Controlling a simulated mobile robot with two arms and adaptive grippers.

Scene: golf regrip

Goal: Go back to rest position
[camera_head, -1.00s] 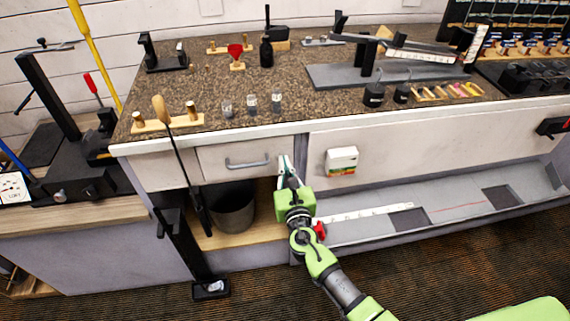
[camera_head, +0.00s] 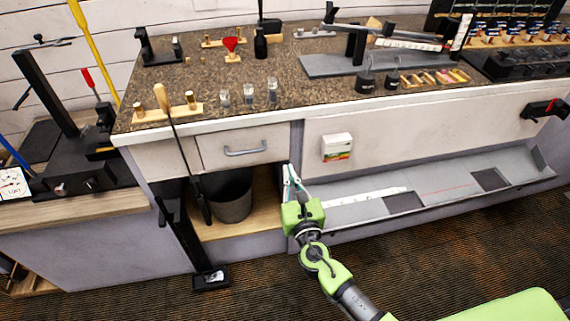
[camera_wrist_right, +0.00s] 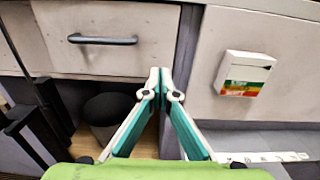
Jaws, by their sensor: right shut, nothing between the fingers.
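My right gripper (camera_head: 287,170) is in front of the workbench, below the counter edge and right of the drawer. Its fingertips meet and nothing is between them. It also shows in the right wrist view (camera_wrist_right: 160,76), pointing at the cabinet front beside the drawer. My right arm comes up from the bottom of the head view. My left gripper is not in view.
The drawer (camera_head: 222,147) with a grey handle is shut. A dark bin (camera_head: 231,198) stands in the open space below it. A white box (camera_head: 337,147) is on the cabinet front. A golf club (camera_head: 178,139) leans at the counter edge. A grey tray (camera_head: 440,193) lies low at right.

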